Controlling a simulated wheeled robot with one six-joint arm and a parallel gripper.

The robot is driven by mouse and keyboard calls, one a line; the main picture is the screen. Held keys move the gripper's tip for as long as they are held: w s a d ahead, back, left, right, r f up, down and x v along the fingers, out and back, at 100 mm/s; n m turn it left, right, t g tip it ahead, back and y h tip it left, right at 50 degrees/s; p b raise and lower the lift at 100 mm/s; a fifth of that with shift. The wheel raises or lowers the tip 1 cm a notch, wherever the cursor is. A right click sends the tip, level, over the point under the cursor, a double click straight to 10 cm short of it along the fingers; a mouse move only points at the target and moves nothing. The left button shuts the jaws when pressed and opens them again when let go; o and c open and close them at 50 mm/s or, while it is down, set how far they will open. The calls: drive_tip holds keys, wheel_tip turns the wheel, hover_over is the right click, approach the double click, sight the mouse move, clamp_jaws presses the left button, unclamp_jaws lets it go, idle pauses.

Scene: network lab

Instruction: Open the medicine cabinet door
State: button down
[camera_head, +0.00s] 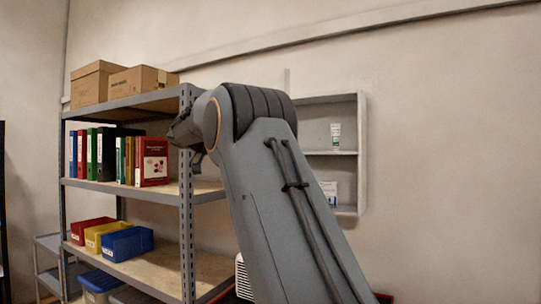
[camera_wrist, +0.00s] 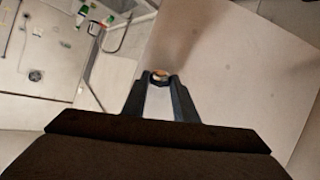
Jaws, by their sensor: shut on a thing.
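The medicine cabinet (camera_head: 362,150) hangs on the wall right of my arm in the head view. Its front is uncovered on the visible side, showing a shelf with a white-and-green tube (camera_head: 335,134) and a small box (camera_head: 329,192) below. My arm hides its left part. In the wrist view, my gripper (camera_wrist: 160,80) is shut on a small round tan knob (camera_wrist: 160,74) in front of a broad pale panel (camera_wrist: 225,60), which looks like the cabinet door. The gripper's fingers cannot be made out in the head view.
A metal shelving unit (camera_head: 187,215) stands left, close to my arm, with cardboard boxes (camera_head: 95,83), binders (camera_head: 153,161) and coloured bins (camera_head: 126,243). The wall right of the cabinet is clear. Small items and a dark curved strip show at the wrist view's upper left.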

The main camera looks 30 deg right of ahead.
drive_tip(key=shift+w+a+p, duration=0.2)
drive_tip(key=shift+a+p, duration=0.05)
drive_tip(key=shift+p, duration=0.25)
drive_tip(key=c, duration=1.4)
unclamp_jaws()
drive_tip(key=shift+d+f+b, duration=0.1)
drive_tip(key=shift+d+b, duration=0.05)
drive_tip(key=shift+b, duration=0.4)
